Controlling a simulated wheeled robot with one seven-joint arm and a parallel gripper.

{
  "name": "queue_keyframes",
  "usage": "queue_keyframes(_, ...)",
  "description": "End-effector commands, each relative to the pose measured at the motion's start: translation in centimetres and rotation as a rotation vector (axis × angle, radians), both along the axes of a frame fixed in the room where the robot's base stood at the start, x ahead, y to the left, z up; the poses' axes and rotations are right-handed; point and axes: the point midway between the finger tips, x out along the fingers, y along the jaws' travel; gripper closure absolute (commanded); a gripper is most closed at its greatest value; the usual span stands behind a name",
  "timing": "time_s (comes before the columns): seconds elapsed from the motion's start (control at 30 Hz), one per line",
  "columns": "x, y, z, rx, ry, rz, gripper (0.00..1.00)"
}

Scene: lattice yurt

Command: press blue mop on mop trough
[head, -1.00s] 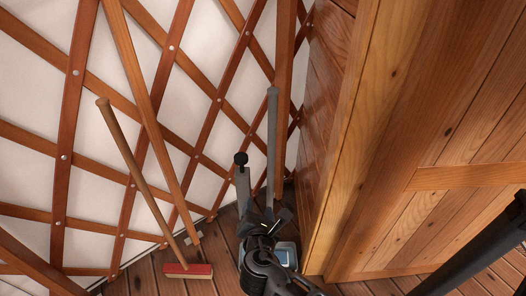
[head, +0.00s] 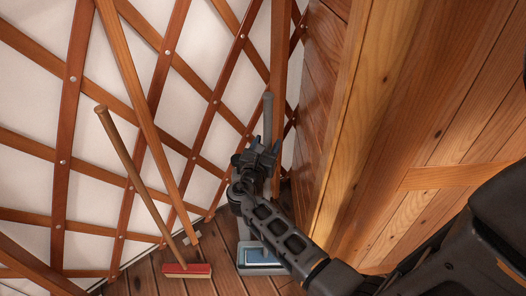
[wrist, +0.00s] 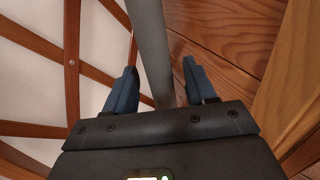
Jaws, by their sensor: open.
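A grey pole (head: 268,104), which looks like the mop's handle, stands near the corner of the lattice wall and the wood panelling. A grey trough (head: 243,268) with a blue patch (head: 262,256) inside stands on the floor below; I cannot tell whether the blue is the mop head. My gripper (head: 263,147) is open at the pole, above the trough. In the wrist view the pole (wrist: 151,45) runs between the two spread fingers (wrist: 160,80), with gaps on both sides. My arm and gripper hide the pole's lower part and some of the trough.
A red-headed broom (head: 188,270) with a wooden handle leans on the lattice wall (head: 68,130) at the left. A wooden cabinet or panel (head: 365,130) rises close on the right. Floorboards (head: 145,282) are clear around the broom head.

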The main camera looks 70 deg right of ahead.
Motion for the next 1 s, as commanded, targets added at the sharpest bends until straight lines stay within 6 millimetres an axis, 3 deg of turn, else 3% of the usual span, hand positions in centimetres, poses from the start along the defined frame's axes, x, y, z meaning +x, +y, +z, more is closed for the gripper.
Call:
queue_keyframes(0.4, 0.07, -0.86, 0.0, 0.0, -0.001, 0.001, 0.45)
queue_keyframes(1.0, 0.06, -0.83, 0.0, 0.001, -0.001, 0.001, 1.0)
